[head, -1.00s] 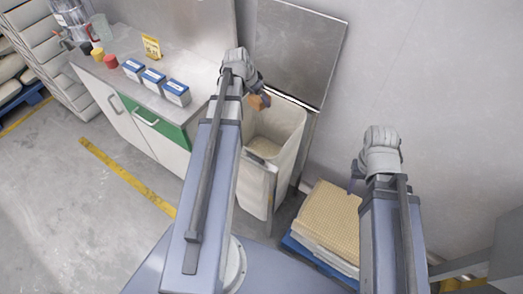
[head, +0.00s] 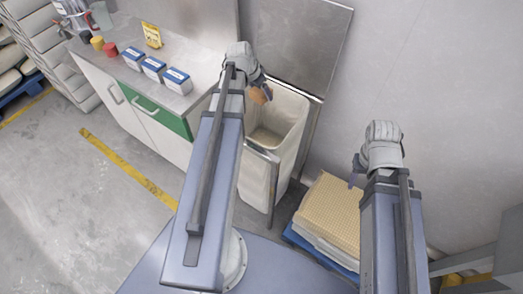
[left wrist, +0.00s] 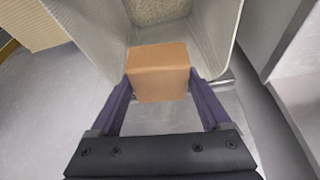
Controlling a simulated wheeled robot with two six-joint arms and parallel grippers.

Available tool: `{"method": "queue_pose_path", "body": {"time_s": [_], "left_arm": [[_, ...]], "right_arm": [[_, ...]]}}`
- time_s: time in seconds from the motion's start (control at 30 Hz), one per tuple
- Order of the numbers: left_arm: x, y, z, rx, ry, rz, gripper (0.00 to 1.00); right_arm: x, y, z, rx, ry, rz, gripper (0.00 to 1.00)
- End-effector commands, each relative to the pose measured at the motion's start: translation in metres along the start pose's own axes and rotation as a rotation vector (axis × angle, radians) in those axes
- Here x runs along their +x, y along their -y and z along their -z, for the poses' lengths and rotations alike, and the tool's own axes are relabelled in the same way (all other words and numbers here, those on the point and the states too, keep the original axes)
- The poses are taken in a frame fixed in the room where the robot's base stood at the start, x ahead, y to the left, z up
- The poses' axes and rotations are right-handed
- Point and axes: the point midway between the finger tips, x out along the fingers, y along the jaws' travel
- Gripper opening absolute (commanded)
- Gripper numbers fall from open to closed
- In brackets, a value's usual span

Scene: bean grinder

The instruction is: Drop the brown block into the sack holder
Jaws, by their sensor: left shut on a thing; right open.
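The brown block (head: 261,94) is held in my left gripper (head: 262,90), which is shut on it. In the left wrist view the block (left wrist: 158,72) sits between the two dark fingers of the left gripper (left wrist: 160,90). The sack holder (head: 257,172) is a metal frame with an open, cream-coloured sack (head: 291,122). The block is at the near upper part of the sack's opening, and the sack's inside shows beyond it in the left wrist view (left wrist: 200,40). My right gripper (head: 355,172) is open and empty, right of the sack, partly hidden by its own wrist.
A counter (head: 185,98) with several blue-and-white boxes (head: 154,68), a yellow card (head: 151,36) and cups stands at the left. A stack of tan sheets (head: 329,215) lies on a blue pallet right of the sack. A metal panel (head: 300,45) rises behind the sack.

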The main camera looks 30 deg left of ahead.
Motion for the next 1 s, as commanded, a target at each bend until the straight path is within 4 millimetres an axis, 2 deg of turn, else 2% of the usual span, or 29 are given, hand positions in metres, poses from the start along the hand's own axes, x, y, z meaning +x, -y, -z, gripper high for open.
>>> {"method": "queue_pose_path", "body": {"time_s": [0.03, 0.1, 0.4, 0.43, 0.57, 0.6, 1.0], "left_arm": [[0.0093, 0.0001, -0.0038, 0.000, 0.000, 0.000, 0.15], [0.0123, 0.0000, -0.0051, 0.000, 0.000, 0.000, 0.15], [0.0119, 0.0000, -0.0050, 0.000, 0.000, 0.000, 0.15], [0.0119, 0.0000, -0.0050, 0.000, 0.000, 0.000, 0.83], [0.0120, 0.0000, -0.0049, 0.000, 0.000, 0.000, 0.98], [0.0120, 0.0000, -0.0049, 0.000, 0.000, 0.000, 1.00], [0.0055, -0.0001, -0.0046, 0.000, 0.000, 0.000, 1.00]], "right_arm": [[0.0100, 0.0010, 0.0006, 0.000, 0.000, 0.000, 0.50], [0.0133, 0.0013, 0.0008, 0.000, 0.000, 0.000, 0.50], [0.0129, 0.0012, 0.0008, 0.000, 0.000, 0.000, 0.50], [0.0129, 0.0012, 0.0008, 0.000, 0.000, 0.000, 0.50], [0.0129, 0.0012, 0.0008, 0.000, 0.000, 0.000, 0.50], [0.0129, 0.0012, 0.0008, 0.000, 0.000, 0.000, 0.50], [0.0067, 0.0006, 0.0004, 0.000, 0.000, 0.000, 0.50]]}}
